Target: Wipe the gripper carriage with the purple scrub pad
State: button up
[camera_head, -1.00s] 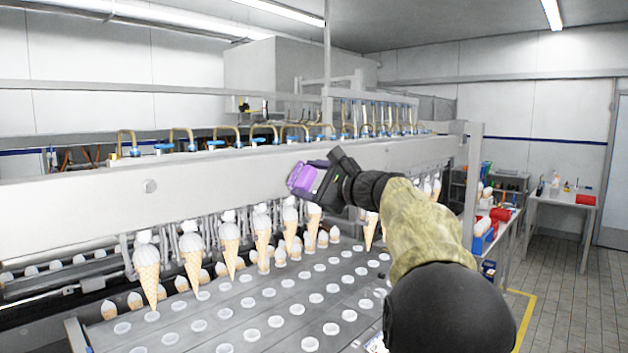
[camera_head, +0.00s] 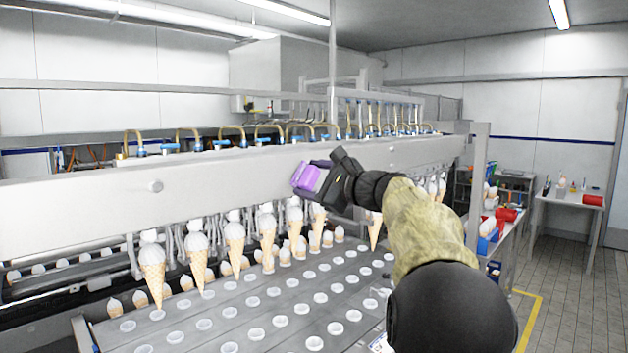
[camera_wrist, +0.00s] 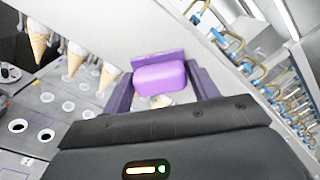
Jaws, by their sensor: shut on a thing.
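The purple scrub pad (camera_head: 307,178) is in my gripper (camera_head: 318,180), in front of the long grey gripper carriage (camera_head: 90,207). In the wrist view the pad (camera_wrist: 160,78) sits between the two fingers of my gripper (camera_wrist: 162,85), which is shut on it. The carriage (camera_wrist: 215,72) runs diagonally behind and to the right of the pad there. In the head view the pad overlaps the carriage's front face; I cannot tell whether they touch. My gripper hides a short part of the carriage.
Several ice cream cones (camera_head: 152,272) hang below the carriage. Under them is a grey conveyor plate (camera_head: 185,312) with rows of round holes. A side table (camera_head: 570,198) with a red item stands at the right. Floor (camera_head: 575,300) shows clear at the lower right.

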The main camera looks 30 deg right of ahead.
jog(key=shift+w+a, duration=0.2)
jog(key=shift+w, duration=0.35)
jog(key=d+p, duration=0.1)
jog(key=d, duration=0.1)
jog(key=w+d+p, duration=0.1)
jog(key=d, duration=0.1)
jog(key=shift+w, duration=0.1)
dwell(0.5)
jog(key=shift+w+a, duration=0.1)
jog(key=shift+a, duration=0.05)
dwell(0.4)
jog(key=shift+a+f+b, duration=0.15)
jog(key=shift+a+b, duration=0.25)
jog(key=shift+b, duration=0.15)
jog(key=shift+s+a+b, duration=0.35)
jog(key=shift+a+b, duration=0.1)
jog(key=shift+a, duration=0.35)
jog(key=shift+s+a+b, duration=0.35)
jog(key=shift+a+b, duration=0.05)
jog(key=shift+a, duration=0.35)
